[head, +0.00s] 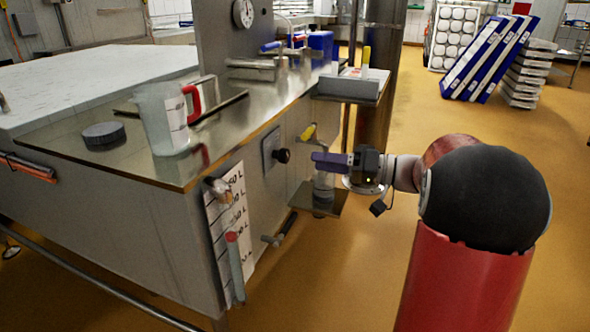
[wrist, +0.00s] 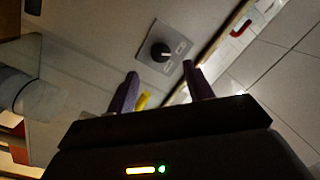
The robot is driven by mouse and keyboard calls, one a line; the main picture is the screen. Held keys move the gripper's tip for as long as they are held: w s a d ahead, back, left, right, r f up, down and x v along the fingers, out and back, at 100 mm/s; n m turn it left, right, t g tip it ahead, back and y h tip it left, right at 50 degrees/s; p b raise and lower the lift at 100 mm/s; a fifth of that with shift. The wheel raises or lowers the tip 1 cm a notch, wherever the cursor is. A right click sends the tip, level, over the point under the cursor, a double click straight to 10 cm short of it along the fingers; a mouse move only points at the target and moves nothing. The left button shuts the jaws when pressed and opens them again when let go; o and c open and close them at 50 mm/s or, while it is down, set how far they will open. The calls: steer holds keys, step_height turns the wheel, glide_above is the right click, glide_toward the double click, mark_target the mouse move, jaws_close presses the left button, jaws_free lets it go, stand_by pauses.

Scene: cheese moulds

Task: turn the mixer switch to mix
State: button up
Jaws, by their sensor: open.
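The mixer switch (head: 281,156) is a black round knob on a grey plate, on the side of the steel vat housing. In the wrist view the knob (wrist: 161,52) sits on its square plate with small labels, too small to read, and a light pointer mark. My gripper (head: 318,157) is in front of the switch, a little to its right in the head view, apart from it. In the wrist view my gripper's two purple fingers (wrist: 160,72) are spread with nothing between them, and the knob shows beyond the gap between their tips.
A yellow-handled item (head: 308,133) is close above my gripper. A small shelf (head: 318,199) with a clear container is just below it. A measuring jug (head: 165,118) with a red handle stands on the steel top. Open floor (head: 420,110) lies behind my arm.

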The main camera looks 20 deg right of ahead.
mark_target(288, 157)
steer(key=x, duration=0.7)
steer(key=shift+w+a, duration=0.2)
steer(key=shift+a, duration=0.1)
steer(key=c, duration=0.9)
steer(key=shift+c, duration=0.2)
steer(key=shift+m, duration=0.4)
steer(key=m, duration=0.5)
steer(key=shift+t, duration=0.3)
steer(key=m+p, duration=0.1)
steer(key=m, duration=0.3)
steer(key=shift+r, duration=0.1)
steer(key=shift+m+t+p, duration=0.4)
steer(key=shift+m+p, duration=0.05)
steer(key=shift+m, duration=0.85)
